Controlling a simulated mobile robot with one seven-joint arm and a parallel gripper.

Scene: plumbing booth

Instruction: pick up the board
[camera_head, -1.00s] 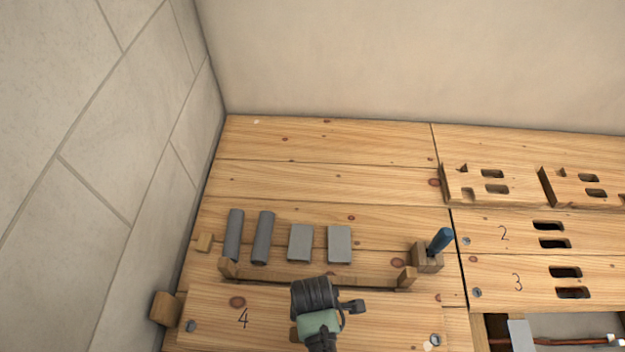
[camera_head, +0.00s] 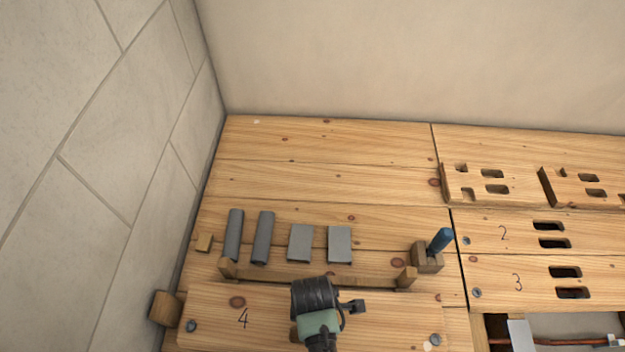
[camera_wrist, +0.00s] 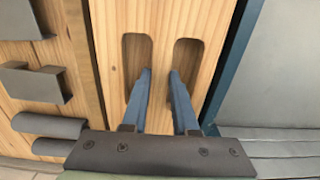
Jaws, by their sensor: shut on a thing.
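The board is a wooden plank marked 4 (camera_head: 270,312), lying at the front of the bench with a screw head near each end. In the wrist view, the board (camera_wrist: 160,20) has two rounded slots side by side. My gripper (camera_wrist: 160,72) has one blue finger at each slot, and the fingers are shut on the wood strip between them. In the head view, my dark wrist covers the middle of the board and hides the fingers and slots. I cannot tell whether the board is lifted.
Behind the board are a wooden rail (camera_head: 320,276), two grey tubes (camera_head: 234,235) and two grey plates (camera_head: 340,243). A blue-handled tool (camera_head: 440,240) stands in a wooden block to the right. Slotted boards 2 and 3 (camera_head: 505,262) lie farther right. A tiled wall (camera_head: 110,150) bounds the left.

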